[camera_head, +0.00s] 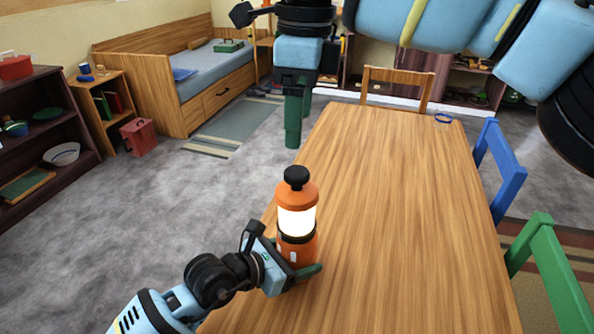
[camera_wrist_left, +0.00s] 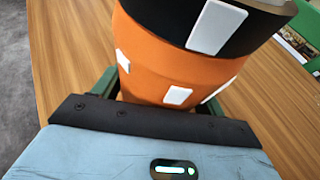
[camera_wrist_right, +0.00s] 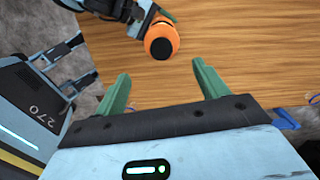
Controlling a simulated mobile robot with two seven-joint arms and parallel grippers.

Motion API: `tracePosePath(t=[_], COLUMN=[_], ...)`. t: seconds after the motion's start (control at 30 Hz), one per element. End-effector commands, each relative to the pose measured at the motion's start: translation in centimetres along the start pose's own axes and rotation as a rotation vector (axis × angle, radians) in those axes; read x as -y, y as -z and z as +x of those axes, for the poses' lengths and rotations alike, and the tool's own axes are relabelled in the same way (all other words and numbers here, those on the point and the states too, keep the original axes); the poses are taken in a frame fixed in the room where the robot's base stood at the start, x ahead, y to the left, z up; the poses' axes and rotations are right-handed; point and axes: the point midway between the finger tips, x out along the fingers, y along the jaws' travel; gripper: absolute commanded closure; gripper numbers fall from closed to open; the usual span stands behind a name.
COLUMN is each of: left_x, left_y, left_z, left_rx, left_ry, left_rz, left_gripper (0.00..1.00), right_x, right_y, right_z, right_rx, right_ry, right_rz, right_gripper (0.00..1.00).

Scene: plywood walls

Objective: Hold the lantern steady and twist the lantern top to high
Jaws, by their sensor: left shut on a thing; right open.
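The lantern (camera_head: 297,222) stands upright near the left edge of the wooden table (camera_head: 400,200). It has an orange base, a glowing white middle, an orange cap and a black top knob (camera_head: 296,178). My left gripper (camera_head: 307,270) is shut around its orange base, which fills the left wrist view (camera_wrist_left: 170,70). My right gripper (camera_head: 294,120) is open and empty, above and beyond the lantern, its green fingers pointing down. In the right wrist view the lantern (camera_wrist_right: 166,38) is seen from above, ahead of and apart from the open fingers (camera_wrist_right: 160,90).
A blue chair (camera_head: 500,170) and a green chair (camera_head: 550,270) stand at the table's right side, a wooden chair (camera_head: 397,85) at its far end. A blue ring-like item (camera_head: 443,118) lies at the far right corner. The rest of the tabletop is clear.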

Motion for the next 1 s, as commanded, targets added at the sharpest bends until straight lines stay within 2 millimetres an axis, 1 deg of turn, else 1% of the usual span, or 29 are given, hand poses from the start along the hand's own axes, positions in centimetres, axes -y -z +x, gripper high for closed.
tracePosePath(t=[0.03,0.13,0.43,0.57,0.67,0.73,1.0], left_x=[0.0,0.0,0.0,0.0,0.0,0.0,0.0], left_y=[0.0,0.0,0.0,0.0,0.0,0.0,0.0], left_z=[0.0,0.0,0.0,0.0,0.0,0.0,0.0], left_rx=[0.0,0.0,0.0,0.0,0.0,0.0,0.0], left_ry=[0.0,0.0,0.0,0.0,0.0,0.0,0.0], left_rz=[-0.001,-0.001,-0.001,0.0,0.0,0.0,0.0], left_gripper=[0.67,0.67,0.67,0.67,0.67,0.67,0.67], right_x=[0.0,0.0,0.1,0.1,0.1,0.1,0.2], right_y=[0.3,0.7,1.2,1.1,1.1,1.0,0.5], right_z=[0.4,0.7,0.7,1.2,2.1,3.1,7.6], right_rx=[0.022,0.06,0.102,0.1,0.101,0.099,0.099], right_ry=[-0.005,-0.002,0.011,0.01,0.01,0.009,0.009], right_rz=[0.0,0.006,0.019,0.019,0.019,0.018,0.019], right_gripper=[0.2,0.07,0.07,0.07,0.07,0.07,0.07])
